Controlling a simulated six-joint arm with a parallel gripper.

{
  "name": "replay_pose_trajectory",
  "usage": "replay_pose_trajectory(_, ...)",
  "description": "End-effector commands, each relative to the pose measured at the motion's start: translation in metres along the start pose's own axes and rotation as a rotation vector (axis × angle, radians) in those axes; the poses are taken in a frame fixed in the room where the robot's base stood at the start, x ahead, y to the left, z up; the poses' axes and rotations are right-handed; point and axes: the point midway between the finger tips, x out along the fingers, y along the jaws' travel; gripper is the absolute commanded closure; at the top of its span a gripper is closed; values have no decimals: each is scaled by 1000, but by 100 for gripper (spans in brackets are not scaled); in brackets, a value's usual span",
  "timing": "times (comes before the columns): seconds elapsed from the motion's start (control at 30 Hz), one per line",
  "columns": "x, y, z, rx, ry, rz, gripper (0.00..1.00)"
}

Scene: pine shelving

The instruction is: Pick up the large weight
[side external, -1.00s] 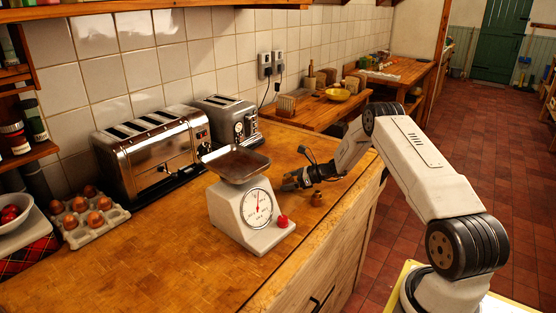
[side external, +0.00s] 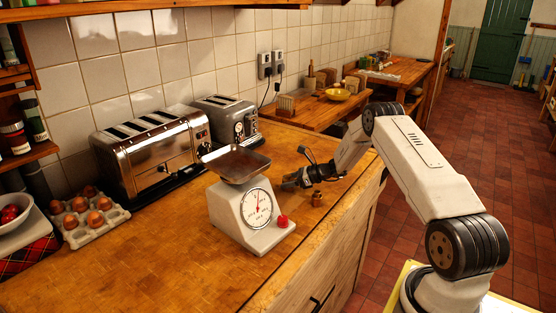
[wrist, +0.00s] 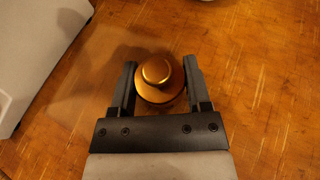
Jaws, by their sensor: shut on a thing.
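A round brass weight with a knob on top, the large weight (wrist: 168,92), sits between the two dark fingers of my gripper (wrist: 160,66) in the wrist view. My gripper is shut on it, with one finger against each side. In the side external view my gripper (side external: 291,182) is low over the wooden counter, right of the scale, and the held weight is mostly hidden there. I cannot tell whether its base touches the counter. A smaller brass weight (side external: 317,200) stands on the counter just in front of my gripper.
A white kitchen scale (side external: 240,222) with a metal pan and red knob stands close on the left. Two toasters (side external: 150,155) (side external: 228,122) stand by the tiled wall. An egg tray (side external: 95,233) lies far left. The front counter left of the scale is clear.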

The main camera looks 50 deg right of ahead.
Motion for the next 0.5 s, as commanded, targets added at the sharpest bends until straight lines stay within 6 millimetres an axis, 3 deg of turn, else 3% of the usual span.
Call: replay_pose_trajectory(0.5,-5,-1,15,-3,-3,-2,100)
